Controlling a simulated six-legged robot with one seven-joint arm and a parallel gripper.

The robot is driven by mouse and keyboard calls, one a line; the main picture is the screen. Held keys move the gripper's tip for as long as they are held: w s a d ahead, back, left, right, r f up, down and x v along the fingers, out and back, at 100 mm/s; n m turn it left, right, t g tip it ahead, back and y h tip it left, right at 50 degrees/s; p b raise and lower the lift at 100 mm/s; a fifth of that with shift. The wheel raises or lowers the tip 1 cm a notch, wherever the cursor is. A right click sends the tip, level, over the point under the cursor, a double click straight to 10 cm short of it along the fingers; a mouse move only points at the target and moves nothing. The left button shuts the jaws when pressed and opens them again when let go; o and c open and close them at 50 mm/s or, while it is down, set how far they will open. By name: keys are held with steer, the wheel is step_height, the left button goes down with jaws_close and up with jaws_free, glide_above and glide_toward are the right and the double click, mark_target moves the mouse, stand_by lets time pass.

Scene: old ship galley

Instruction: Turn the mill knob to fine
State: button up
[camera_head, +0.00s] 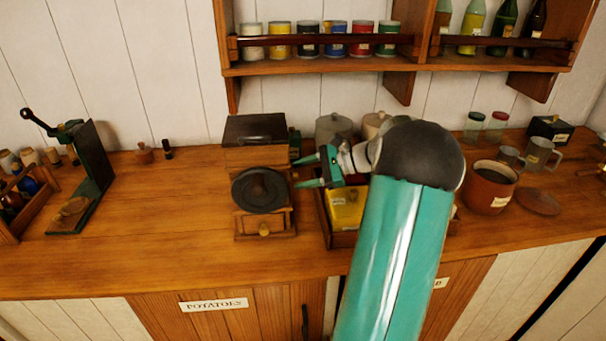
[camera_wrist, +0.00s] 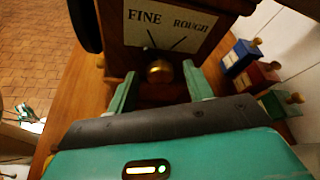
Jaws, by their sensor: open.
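The mill (camera_head: 262,142) is a wooden box with a black wheel on its front, standing on the counter. In the wrist view its side carries a pale label (camera_wrist: 172,27) reading FINE at left and ROUGH at right, with two dark lines below the words. A round brass knob (camera_wrist: 159,71) sits under the label. My gripper (camera_head: 299,172) is open at the mill's right side. In the wrist view the green fingers of the gripper (camera_wrist: 160,76) stand left and right of the knob, with gaps visible. I cannot tell which word the knob is set to.
A tray with a yellow tin (camera_head: 345,208) stands right of the mill, under my arm. Blue (camera_wrist: 240,57) and red (camera_wrist: 262,77) boxes with knobs stand close to the right finger. A brown pot (camera_head: 489,188) is farther right.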

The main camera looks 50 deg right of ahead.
steer(key=v, duration=1.3)
steer(key=shift+s+d+r, duration=0.15)
steer(key=shift+s+d, duration=0.05)
